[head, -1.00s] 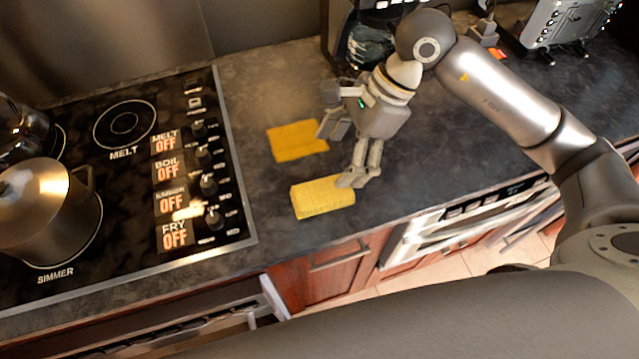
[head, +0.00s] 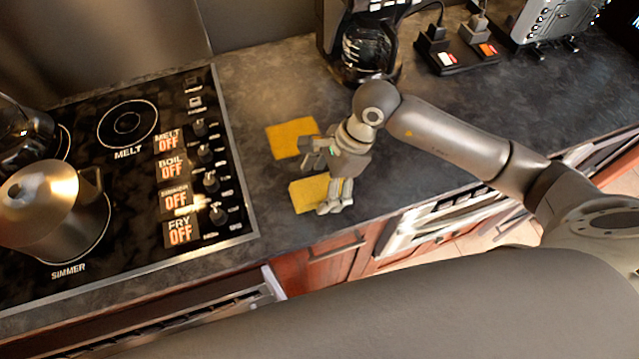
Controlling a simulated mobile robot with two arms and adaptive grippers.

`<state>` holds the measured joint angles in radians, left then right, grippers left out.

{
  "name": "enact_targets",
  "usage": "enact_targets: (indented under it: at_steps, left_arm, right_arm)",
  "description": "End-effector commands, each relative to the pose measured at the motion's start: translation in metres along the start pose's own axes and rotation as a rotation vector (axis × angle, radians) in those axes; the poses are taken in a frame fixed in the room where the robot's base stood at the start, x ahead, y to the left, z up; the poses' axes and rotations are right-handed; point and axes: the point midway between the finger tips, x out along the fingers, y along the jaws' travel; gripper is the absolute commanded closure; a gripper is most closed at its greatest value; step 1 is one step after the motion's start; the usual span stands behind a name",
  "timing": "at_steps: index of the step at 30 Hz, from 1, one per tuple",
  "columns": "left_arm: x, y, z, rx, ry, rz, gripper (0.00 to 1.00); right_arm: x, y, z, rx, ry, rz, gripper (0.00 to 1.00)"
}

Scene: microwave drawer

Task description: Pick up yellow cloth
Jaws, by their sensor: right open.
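A flat yellow cloth (head: 290,138) lies on the dark counter, to the right of the stove. A thicker yellow piece (head: 307,195), a sponge or a folded cloth, lies just in front of it, near the counter's front edge. My right gripper (head: 319,187) is open and empty, with its fingers pointing left and down. It is at the right end of the thicker piece and hides part of it. One finger is near the gap between the two yellow pieces, the other at the front right. I cannot tell whether they touch anything. My left gripper is out of view.
The black stove (head: 125,170) with a metal pot (head: 50,210) and a kettle (head: 25,135) fills the left. A coffee maker (head: 365,50) stands behind my right gripper. A toaster (head: 560,18) is at the back right. The counter between is mostly clear.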

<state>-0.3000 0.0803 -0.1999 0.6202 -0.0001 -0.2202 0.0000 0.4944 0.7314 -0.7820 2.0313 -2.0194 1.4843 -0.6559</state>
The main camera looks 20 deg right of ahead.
Motion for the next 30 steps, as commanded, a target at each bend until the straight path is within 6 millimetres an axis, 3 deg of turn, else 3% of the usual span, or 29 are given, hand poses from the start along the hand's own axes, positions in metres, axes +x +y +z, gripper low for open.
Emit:
enact_targets:
  at_steps: [8, 19, 30]
  left_arm:
    - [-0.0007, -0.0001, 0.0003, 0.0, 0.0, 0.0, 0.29]
    - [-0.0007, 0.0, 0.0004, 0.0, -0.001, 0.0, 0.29]
    - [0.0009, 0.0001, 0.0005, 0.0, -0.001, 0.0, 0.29]
  right_arm:
    - [0.0041, -0.0003, -0.0004, 0.0, 0.0, -0.001, 0.17]
    - [0.0037, -0.0003, -0.0003, 0.0, 0.0, -0.001, 0.62]
    - [-0.0011, -0.001, 0.0018, -0.001, -0.001, -0.003, 0.63]
